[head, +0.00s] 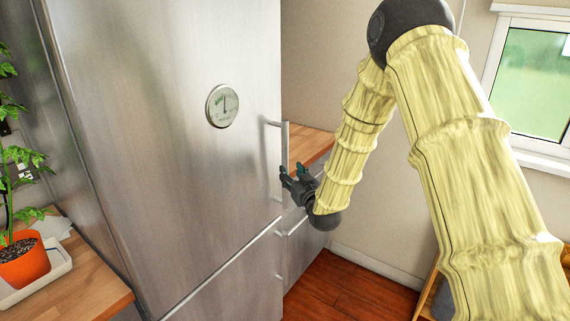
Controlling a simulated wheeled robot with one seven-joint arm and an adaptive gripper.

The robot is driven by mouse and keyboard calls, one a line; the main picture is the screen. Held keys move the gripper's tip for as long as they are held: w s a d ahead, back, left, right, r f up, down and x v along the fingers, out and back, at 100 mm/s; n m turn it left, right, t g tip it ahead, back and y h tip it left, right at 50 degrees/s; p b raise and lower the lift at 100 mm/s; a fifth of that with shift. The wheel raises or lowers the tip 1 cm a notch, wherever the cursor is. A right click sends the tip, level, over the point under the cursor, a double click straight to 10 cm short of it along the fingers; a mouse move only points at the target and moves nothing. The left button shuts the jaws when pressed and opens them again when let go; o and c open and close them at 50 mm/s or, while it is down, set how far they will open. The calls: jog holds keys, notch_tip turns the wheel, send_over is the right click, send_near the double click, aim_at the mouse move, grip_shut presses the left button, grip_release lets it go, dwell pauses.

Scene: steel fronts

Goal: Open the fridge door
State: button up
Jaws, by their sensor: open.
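The fridge door (165,140) is a tall brushed-steel front in the left half of the head view. It looks closed, flush with its surround. Its upright bar handle (286,145) stands on the door's right edge. My gripper (288,173) is open at the lower part of the handle, with its dark fingers pointing left toward it. I cannot tell whether the fingers touch the handle or reach around it. My arm comes in from the right in a pale yellow sleeve.
A round dial (222,106) sits on the door. A lower steel front (235,283) is below. A wooden counter (308,146) lies behind the handle. At left, a potted plant (22,262) stands on another counter (85,278). The wooden floor (345,292) at lower middle is clear.

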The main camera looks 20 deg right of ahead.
aim_at(287, 167)
jog(key=w, duration=0.2)
jog(key=w+p, duration=0.1)
jog(key=w, duration=0.3)
jog(key=shift+w+a+p, duration=0.25)
jog(key=shift+p, duration=0.05)
grip_shut()
